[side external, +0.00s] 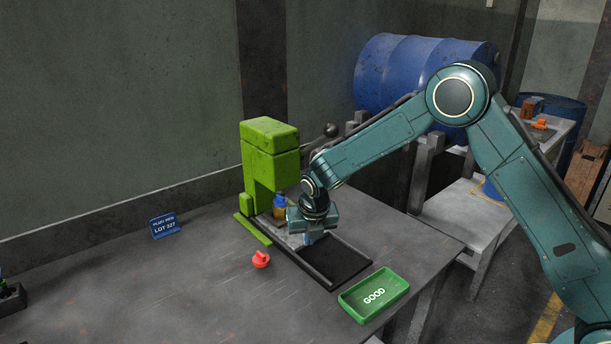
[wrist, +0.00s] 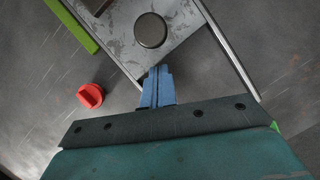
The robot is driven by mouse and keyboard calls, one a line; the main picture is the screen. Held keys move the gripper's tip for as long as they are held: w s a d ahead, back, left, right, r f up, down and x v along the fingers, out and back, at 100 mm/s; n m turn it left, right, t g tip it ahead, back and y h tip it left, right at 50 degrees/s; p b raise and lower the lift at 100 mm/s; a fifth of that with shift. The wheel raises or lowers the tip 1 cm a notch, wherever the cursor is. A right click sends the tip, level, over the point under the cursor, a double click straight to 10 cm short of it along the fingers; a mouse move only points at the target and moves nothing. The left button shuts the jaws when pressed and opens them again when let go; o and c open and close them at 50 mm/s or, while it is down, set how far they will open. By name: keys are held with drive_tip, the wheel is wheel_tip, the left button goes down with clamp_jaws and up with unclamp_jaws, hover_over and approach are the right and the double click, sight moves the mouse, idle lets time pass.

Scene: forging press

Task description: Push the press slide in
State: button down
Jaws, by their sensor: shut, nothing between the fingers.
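The green press (side external: 270,150) stands at the back of the table with a lever ending in a dark ball. Its slide is a light metal plate (wrist: 182,22) between rails, partly under the press head; my gripper hides part of it in the side view. A round dark disc (wrist: 151,30) sits on the plate near its front corner. My gripper (side external: 307,240) is low over the track, at the front of the slide. In the wrist view its blue fingers (wrist: 157,84) are together and empty, right at the plate's front edge. I cannot tell whether they touch it.
A red knobbed part (side external: 261,259) lies on the table left of the track. The dark, bare track end (side external: 338,262) extends toward the front right. A green tray marked GOOD (side external: 361,309) lies beyond it. A blue LOT 327 sign (side external: 165,225) stands at the left.

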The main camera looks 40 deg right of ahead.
drive_tip(key=shift+s+a, duration=0.35)
drive_tip(key=shift+s, duration=0.3)
drive_tip(key=v, duration=1)
drive_tip(key=s+d+r+m+t+y, duration=0.1)
drive_tip(key=s+d+r+m, duration=0.2)
drive_tip(key=s+r+m, duration=0.4)
drive_tip(key=s+d+r+m, duration=0.2)
drive_tip(key=s+r+m, duration=0.4)
drive_tip(key=s+m, duration=0.3)
drive_tip(key=s+d+m+t, duration=0.1)
drive_tip(key=s+m, duration=1.3)
drive_tip(key=s, duration=0.2)
drive_tip(key=shift+s+d+m+y, duration=0.3)
drive_tip(key=shift+s+d+y, duration=0.1)
